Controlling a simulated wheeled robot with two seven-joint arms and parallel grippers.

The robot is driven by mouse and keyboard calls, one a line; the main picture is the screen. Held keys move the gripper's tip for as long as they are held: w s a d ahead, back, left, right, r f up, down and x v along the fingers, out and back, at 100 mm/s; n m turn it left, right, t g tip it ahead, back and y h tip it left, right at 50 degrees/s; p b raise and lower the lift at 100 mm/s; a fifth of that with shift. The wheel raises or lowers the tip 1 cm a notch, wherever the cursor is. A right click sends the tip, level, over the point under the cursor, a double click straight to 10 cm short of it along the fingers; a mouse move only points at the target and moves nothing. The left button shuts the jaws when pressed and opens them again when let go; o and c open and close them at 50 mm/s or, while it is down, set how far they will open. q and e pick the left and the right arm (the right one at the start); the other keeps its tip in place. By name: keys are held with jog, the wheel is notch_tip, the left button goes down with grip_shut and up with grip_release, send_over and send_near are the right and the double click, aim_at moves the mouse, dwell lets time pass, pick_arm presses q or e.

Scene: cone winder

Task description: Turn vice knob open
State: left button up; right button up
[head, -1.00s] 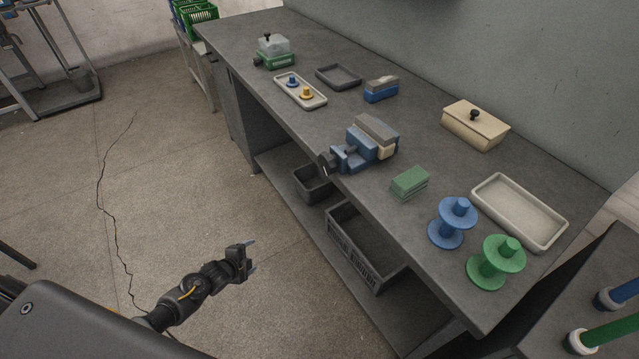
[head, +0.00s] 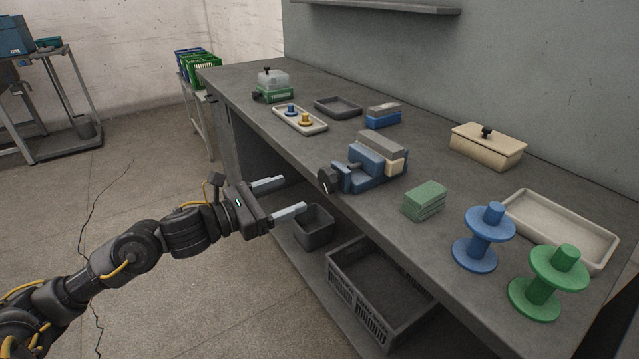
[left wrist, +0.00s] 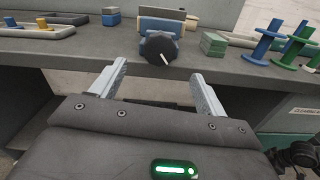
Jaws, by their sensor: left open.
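The blue vice (head: 372,168) sits at the front edge of the grey bench, with grey and cream blocks at its jaws. Its dark round knob (head: 325,181) faces out over the edge. In the left wrist view the knob (left wrist: 158,47) shows a white pointer line toward the lower right. The vice body (left wrist: 160,22) is behind it. My left gripper (head: 280,197) is open and empty, in front of the bench and short of the knob. In the left wrist view its fingers (left wrist: 160,88) are spread wide below the knob, not touching it. My right gripper is not in view.
A green block stack (head: 425,201), blue spool (head: 483,240), green spool (head: 548,283) and cream tray (head: 560,229) stand right of the vice. A tray with small knobs (head: 300,120) is to its left. Bins (head: 372,290) sit on the shelf below.

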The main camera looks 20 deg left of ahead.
aim_at(324, 181)
pick_arm(q)
jog(key=p+x, duration=0.1)
jog(key=x, duration=0.8)
jog(key=shift+w+d, duration=0.1)
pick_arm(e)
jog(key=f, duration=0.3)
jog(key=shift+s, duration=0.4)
pick_arm(q)
jog(key=c, duration=1)
